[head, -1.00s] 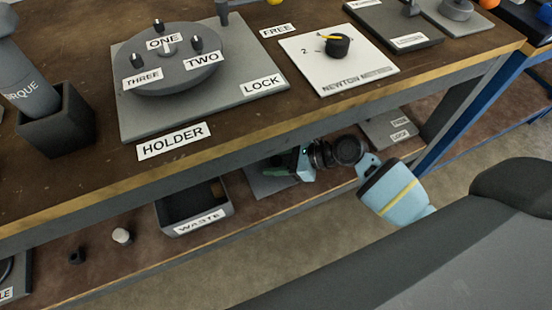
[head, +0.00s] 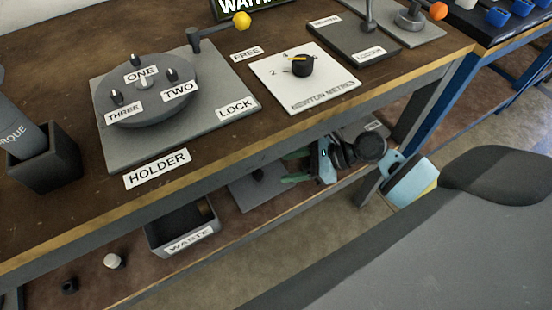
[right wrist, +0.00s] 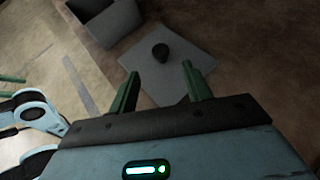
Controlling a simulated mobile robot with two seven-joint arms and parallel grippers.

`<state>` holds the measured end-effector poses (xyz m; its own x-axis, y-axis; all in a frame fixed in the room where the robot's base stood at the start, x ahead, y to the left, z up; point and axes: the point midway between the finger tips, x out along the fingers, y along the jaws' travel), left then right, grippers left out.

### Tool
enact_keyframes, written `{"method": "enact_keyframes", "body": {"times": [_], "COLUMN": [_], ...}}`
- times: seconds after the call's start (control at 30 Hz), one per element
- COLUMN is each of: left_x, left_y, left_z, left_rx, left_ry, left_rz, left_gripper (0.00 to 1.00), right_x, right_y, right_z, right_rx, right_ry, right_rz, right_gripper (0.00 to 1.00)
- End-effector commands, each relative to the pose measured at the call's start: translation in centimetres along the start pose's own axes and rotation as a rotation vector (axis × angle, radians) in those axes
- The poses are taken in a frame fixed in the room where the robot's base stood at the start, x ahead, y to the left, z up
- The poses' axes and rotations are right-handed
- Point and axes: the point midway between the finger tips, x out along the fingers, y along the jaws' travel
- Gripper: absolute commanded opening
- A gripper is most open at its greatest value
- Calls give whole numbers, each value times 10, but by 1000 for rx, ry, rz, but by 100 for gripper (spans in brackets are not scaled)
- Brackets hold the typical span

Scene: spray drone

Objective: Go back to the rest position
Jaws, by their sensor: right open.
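My right gripper (head: 284,167) is at the lower shelf, below the table edge. Its green fingers are apart, with nothing between them. In the right wrist view the open gripper (right wrist: 160,88) faces a grey plate (right wrist: 192,58) with a small black piece (right wrist: 160,52) on it. The fingertips overlap the plate's near part in that view; the gap to it is hard to judge. The same plate (head: 245,198) and black piece (head: 258,174) show on the lower shelf in the head view. My left gripper does not show in the head view.
The waste bin (head: 184,243) stands left of the plate on the lower shelf (head: 145,278). A pale cap (head: 113,261) and a black piece (head: 69,286) lie farther left. Above is the table edge (head: 250,143), with the holder plate (head: 130,160) and torque tool (head: 18,135).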

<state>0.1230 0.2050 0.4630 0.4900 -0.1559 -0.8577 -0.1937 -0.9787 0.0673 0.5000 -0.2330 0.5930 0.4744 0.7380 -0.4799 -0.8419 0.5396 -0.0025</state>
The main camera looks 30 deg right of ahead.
Motion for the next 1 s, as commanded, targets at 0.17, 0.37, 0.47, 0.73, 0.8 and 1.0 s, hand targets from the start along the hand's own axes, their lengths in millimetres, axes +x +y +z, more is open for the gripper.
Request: {"method": "enact_keyframes", "body": {"times": [0.17, 0.37, 0.47, 0.73, 0.8, 1.0], "left_x": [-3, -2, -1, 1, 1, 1], "left_y": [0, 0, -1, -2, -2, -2], "left_z": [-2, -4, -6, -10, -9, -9], "left_rx": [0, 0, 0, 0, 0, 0], "left_ry": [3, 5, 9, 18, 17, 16], "left_rz": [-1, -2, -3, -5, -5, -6], "left_gripper": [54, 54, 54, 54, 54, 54], "right_x": [-16, -19, -18, -18, -18, -10], "right_y": [0, 0, 0, 0, 2, 50], "right_z": [0, 0, 0, 0, -1, -34], "right_rx": [0, 0, 0, 0, -4, -180], "right_ry": [0, 0, 0, -1, 2, 88], "right_rz": [0, 0, 0, 0, 2, 70], "right_gripper": [49, 49, 49, 49, 49, 49]}}
